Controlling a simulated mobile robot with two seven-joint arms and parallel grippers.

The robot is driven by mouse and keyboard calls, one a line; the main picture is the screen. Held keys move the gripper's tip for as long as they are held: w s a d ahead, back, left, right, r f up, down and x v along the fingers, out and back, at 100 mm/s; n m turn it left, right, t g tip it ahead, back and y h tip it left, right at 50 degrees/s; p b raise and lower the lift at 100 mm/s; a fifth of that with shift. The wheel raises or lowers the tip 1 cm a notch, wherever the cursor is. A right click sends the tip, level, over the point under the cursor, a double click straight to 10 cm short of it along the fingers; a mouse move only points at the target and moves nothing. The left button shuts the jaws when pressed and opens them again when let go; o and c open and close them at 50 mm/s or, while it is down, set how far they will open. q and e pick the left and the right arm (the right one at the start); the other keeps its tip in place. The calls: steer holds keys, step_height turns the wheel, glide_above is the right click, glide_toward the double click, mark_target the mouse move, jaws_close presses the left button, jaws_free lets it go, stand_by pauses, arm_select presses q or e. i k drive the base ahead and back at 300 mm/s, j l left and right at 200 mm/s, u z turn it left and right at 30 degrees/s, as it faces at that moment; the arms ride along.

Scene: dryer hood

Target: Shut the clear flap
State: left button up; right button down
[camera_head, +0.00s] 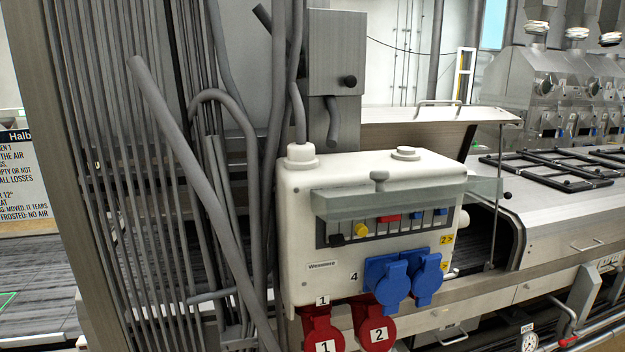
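The clear flap (345,204) is a greenish see-through panel on the front of a white electrical box (300,225). It stands out from the box front, raised above a dark recessed row of small coloured switches (388,218). Its right end reaches past the box's right side. The switch row shows below and partly through the flap. Neither of my grippers is in view.
Blue sockets (386,282) and red sockets (321,330) jut from the box below the switches. Grey pipes (195,190) crowd the left side. A steel machine with a raised lid (430,130) stands behind and right.

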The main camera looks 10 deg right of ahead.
mark_target(380, 177)
steer(key=l+z, duration=0.45)
steer(key=j+z, duration=0.5)
steer(key=j, duration=0.2)
